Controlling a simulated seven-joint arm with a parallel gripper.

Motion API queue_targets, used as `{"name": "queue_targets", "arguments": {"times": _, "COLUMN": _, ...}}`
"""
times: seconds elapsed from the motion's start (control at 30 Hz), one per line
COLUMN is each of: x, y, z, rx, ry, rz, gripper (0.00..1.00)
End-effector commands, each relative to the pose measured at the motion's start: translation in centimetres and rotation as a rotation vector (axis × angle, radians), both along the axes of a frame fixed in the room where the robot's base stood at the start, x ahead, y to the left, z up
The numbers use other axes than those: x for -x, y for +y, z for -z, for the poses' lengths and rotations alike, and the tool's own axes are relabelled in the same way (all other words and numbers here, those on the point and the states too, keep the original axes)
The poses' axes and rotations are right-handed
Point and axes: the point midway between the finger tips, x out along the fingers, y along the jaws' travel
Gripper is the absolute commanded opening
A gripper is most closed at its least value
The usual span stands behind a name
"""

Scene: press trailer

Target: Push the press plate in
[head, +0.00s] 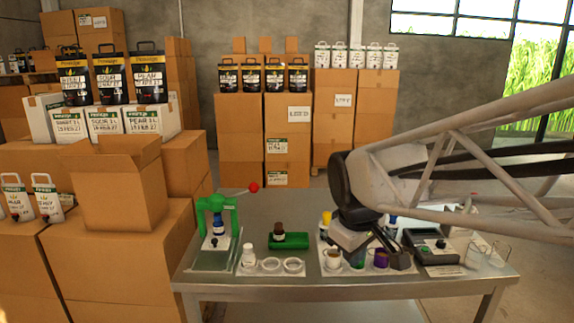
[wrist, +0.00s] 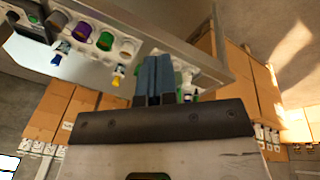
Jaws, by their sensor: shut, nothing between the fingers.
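A green hand press (head: 232,222) with a red-knobbed lever (head: 253,187) stands at the left end of the table. A blue capped part sits in its frame above a grey base plate (head: 212,259). I cannot tell which part of it is the press plate. My gripper is over the right half of the table, well to the right of the press, partly hidden by my arm in the head view. In the wrist view its two blue-grey fingers (wrist: 154,62) are shut together with nothing between them.
On the steel table (head: 300,283), a green block (head: 288,241) with a dark bottle, a white bottle (head: 249,256) and two white rings lie between press and gripper. Coloured cups surround my gripper. A grey-green device (head: 431,246) and glass beakers (head: 499,254) stand at right. Cardboard boxes (head: 120,250) crowd the left.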

Motion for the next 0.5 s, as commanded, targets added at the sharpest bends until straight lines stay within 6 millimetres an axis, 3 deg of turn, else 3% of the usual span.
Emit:
{"name": "queue_targets", "arguments": {"times": 0.1, "x": 3.3, "y": -1.7, "z": 0.4, "rx": -0.037, "ry": -0.01, "rz": 0.13, "gripper": 0.0}}
{"name": "queue_targets", "arguments": {"times": 0.5, "x": 12.7, "y": -5.2, "z": 3.3, "rx": -0.151, "ry": -0.031, "rz": 0.539, "gripper": 0.0}}
